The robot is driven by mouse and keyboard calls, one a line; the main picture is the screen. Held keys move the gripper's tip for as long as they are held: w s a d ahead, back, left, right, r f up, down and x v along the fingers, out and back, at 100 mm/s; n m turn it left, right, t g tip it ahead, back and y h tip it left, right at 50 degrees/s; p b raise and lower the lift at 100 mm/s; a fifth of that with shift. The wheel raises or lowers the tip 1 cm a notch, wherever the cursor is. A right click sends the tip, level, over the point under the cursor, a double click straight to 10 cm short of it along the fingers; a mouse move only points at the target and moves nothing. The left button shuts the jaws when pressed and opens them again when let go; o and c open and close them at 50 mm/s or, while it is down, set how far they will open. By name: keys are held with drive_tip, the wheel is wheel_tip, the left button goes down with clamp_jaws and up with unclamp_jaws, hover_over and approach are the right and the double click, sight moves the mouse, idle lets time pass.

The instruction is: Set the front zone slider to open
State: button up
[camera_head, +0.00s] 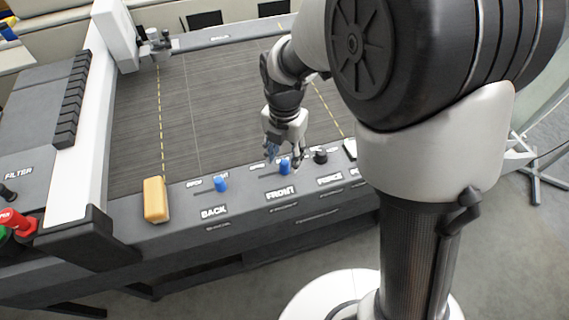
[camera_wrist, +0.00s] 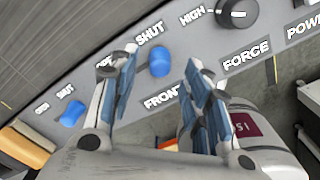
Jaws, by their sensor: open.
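The front zone slider is a blue knob (camera_head: 285,167) on the grey front panel, above the FRONT label. In the wrist view the knob (camera_wrist: 160,62) sits by the SHUT word, at the shut end of its scale. My gripper (camera_head: 284,158) is open over the front slider. In the wrist view its two fingers (camera_wrist: 161,58) show on either side of the knob, with a gap to each; contact is not visible. The left finger hides most of the OPEN word.
The similar blue back slider (camera_head: 221,184) stands left, also by its SHUT word. A black FORCE knob (camera_head: 320,156) is close on the right. A yellow-orange block (camera_head: 155,199) lies on the panel further left. The dark ribbed bed (camera_head: 220,100) behind is clear.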

sight(284, 162)
drive_tip(key=shift+f+b, duration=0.4)
drive_tip(key=shift+f, duration=1.35)
drive_tip(key=shift+c, duration=0.5)
clamp_jaws()
drive_tip(key=shift+a, duration=0.1)
